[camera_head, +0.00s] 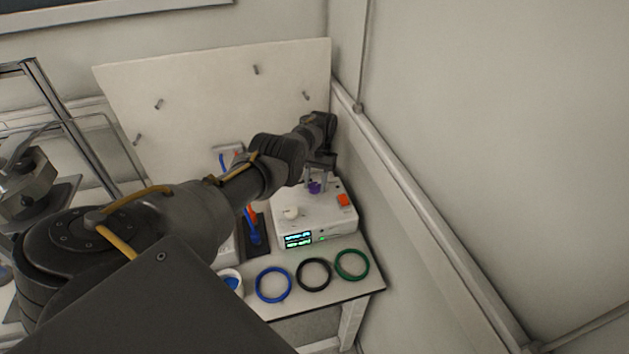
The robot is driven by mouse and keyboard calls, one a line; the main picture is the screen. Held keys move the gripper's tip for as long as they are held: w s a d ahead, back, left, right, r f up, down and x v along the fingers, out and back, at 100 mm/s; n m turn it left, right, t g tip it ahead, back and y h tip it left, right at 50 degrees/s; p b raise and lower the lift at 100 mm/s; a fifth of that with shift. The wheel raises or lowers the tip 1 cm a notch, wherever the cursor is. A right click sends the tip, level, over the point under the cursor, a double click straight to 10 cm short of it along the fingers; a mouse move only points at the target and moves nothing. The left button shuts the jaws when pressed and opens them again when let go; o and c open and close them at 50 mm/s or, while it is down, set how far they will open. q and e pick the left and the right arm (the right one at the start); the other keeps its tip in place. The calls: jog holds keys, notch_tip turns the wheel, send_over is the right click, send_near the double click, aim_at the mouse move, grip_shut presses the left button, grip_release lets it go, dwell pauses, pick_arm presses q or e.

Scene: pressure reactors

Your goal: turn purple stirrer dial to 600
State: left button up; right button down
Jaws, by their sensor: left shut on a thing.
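The purple stirrer dial (315,187) is on top of a white stirrer box (325,221) on the small table at the back right. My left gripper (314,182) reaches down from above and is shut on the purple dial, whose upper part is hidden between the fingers. The box also carries a white dial (291,213) and an orange switch (344,200). Its front display (298,239) shows lit cyan and green digits, too small to read. My right gripper is not in view.
Blue (273,285), black (314,274) and green (351,265) rings lie along the table's front. A wall closes in on the right, and a pegboard (215,100) stands behind. Equipment (35,185) stands at far left.

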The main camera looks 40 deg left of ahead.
pick_arm(q)
jog(key=m+y, duration=0.1)
jog(key=m, duration=0.1)
jog(key=shift+d+m, duration=0.1)
jog(key=shift+m, duration=0.3)
jog(key=shift+m+y+p, duration=0.7)
jog(key=shift+m, duration=0.8)
jog(key=o, duration=1)
jog(key=shift+c, duration=0.2)
jog(key=v, duration=0.7)
jog(key=shift+w+r+b, duration=0.2)
jog(key=shift+w+b, duration=0.05)
jog(key=shift+b, duration=0.05)
